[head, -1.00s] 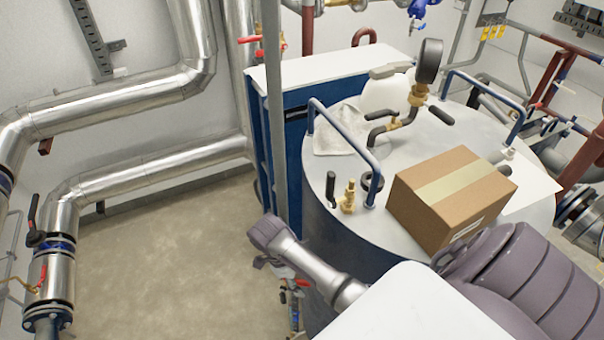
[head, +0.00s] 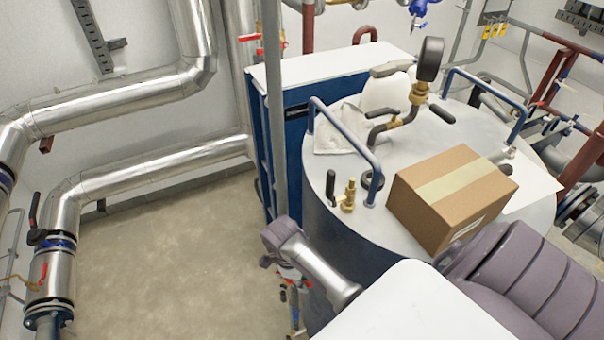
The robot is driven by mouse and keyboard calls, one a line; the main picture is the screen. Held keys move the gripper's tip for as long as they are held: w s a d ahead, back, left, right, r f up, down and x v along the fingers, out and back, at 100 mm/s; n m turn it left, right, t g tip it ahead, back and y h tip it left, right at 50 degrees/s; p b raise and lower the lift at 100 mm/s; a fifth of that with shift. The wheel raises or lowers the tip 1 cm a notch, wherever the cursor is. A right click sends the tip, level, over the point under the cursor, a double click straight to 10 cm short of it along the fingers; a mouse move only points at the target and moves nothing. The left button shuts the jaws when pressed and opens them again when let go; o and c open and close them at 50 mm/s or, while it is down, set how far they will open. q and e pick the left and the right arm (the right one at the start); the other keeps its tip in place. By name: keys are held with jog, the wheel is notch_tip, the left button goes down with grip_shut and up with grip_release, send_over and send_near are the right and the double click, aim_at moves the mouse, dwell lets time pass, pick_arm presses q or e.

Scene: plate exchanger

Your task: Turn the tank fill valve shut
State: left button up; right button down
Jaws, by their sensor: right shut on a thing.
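The blue tank with a pale round top (head: 325,200) stands right of centre. Small pipework with red-handled fittings, which I take to be the tank fill valve (head: 296,282), runs down the tank's left side. My right arm comes in from the lower right and crosses in front of the tank. My right gripper (head: 268,262) is at the upper left of this pipework, shut on a part of the valve. The fingertips are small and partly hidden by the wrist, so the held part and its angle are not clear. My left gripper is not in view.
A cardboard box (head: 450,198), a brass fitting with a black lever (head: 348,197), a blue rail (head: 345,137) and a gauge (head: 429,60) are on the tank top. A grey post (head: 273,110) rises behind my gripper. Floor at left (head: 160,260) is clear.

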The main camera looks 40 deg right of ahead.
jog(key=f+t+y, duration=0.1)
jog(key=f+t, duration=0.1)
jog(key=s+f+t+y, duration=0.1)
jog(key=f+t, duration=0.1)
jog(key=shift+t+y, duration=0.3)
jog(key=shift+y, duration=0.1)
jog(key=shift+s+a, duration=0.1)
dwell(1.2)
jog(key=c, duration=1.6)
grip_release()
jog(key=o, duration=0.5)
jog(key=shift+w, duration=0.35)
jog(key=shift+r, duration=0.1)
